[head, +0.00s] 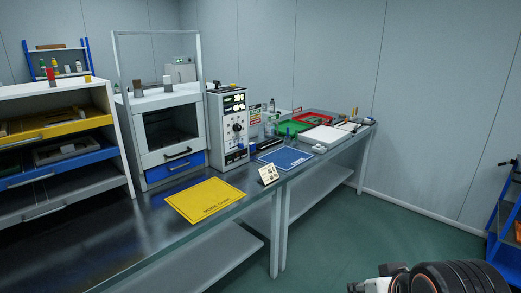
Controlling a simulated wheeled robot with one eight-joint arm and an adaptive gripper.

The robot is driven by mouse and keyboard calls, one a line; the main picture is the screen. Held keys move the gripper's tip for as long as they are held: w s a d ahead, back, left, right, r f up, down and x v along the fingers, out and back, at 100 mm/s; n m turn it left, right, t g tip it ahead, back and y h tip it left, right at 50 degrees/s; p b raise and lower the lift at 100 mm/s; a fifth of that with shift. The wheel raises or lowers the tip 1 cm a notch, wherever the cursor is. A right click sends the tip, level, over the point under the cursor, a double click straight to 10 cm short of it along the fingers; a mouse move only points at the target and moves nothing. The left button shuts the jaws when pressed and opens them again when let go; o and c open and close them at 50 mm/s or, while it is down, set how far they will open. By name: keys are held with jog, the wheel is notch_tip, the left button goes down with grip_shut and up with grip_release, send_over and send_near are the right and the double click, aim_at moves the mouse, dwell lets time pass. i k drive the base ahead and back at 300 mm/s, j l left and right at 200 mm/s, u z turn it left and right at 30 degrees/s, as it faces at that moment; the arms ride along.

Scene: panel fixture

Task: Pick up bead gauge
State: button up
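I cannot pick out the bead gauge for certain in the head view; the objects on the bench are too small to tell. A small cream card (268,174) with dark markings stands tilted near the bench's front edge, between a yellow mat (205,200) and a blue mat (285,158). Part of my arm, dark and ribbed with an orange ring, shows at the bottom right. My gripper's fingers do not show, so its opening and anything in it are hidden.
The long metal bench (130,232) has free room at the front left. A control panel unit (229,128) stands behind the mats. Green (291,127) and red (315,117) trays and a white board (324,134) lie farther right. A blue cart (505,225) stands at the right edge.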

aim_at(252, 145)
jog(key=i, duration=2.7)
jog(key=i+l+u, duration=0.1)
jog(key=i+u, duration=0.35)
